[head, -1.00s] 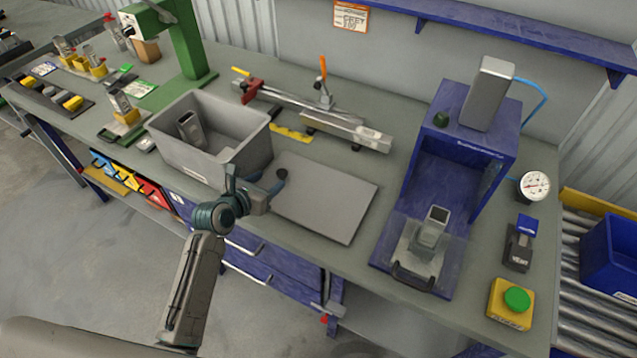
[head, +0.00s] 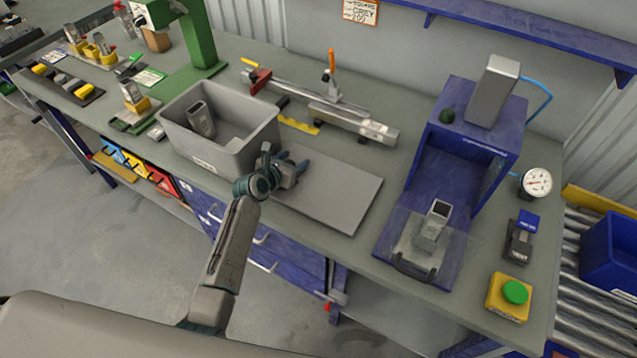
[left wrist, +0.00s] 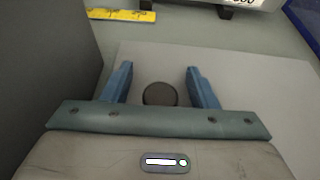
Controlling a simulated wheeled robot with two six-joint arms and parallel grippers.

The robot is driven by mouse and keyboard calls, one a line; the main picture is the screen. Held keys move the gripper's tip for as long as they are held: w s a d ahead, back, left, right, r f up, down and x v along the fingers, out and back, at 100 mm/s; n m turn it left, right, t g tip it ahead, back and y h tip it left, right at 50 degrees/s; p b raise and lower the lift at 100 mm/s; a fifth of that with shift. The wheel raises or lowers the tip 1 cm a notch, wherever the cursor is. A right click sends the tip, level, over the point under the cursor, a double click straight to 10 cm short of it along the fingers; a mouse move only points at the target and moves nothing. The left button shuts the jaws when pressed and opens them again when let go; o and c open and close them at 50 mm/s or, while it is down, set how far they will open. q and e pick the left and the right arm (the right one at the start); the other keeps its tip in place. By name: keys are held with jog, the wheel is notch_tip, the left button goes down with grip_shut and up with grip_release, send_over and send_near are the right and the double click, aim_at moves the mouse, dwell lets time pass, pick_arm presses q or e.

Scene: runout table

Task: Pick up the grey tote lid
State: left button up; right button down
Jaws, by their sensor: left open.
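The grey tote lid (head: 338,194) lies flat on the workbench, just right of the grey tote (head: 232,152). Its pale surface also shows in the left wrist view (left wrist: 240,90). A dark round knob (left wrist: 160,94) on the lid stands between the fingers in the left wrist view. My left gripper (head: 287,168) is over the lid's left part beside the tote. Its two blue fingers (left wrist: 160,82) are open, one on each side of the knob, with gaps to it. In the head view the gripper hides the knob. My right gripper is not in view.
The tote's wall (left wrist: 45,70) stands close on the left of my left gripper. A grey device lies inside the tote. A blue press fixture (head: 455,165) stands to the right, and a clamp rail (head: 330,110) lies behind the lid.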

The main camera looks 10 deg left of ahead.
pick_arm(q)
grip_shut()
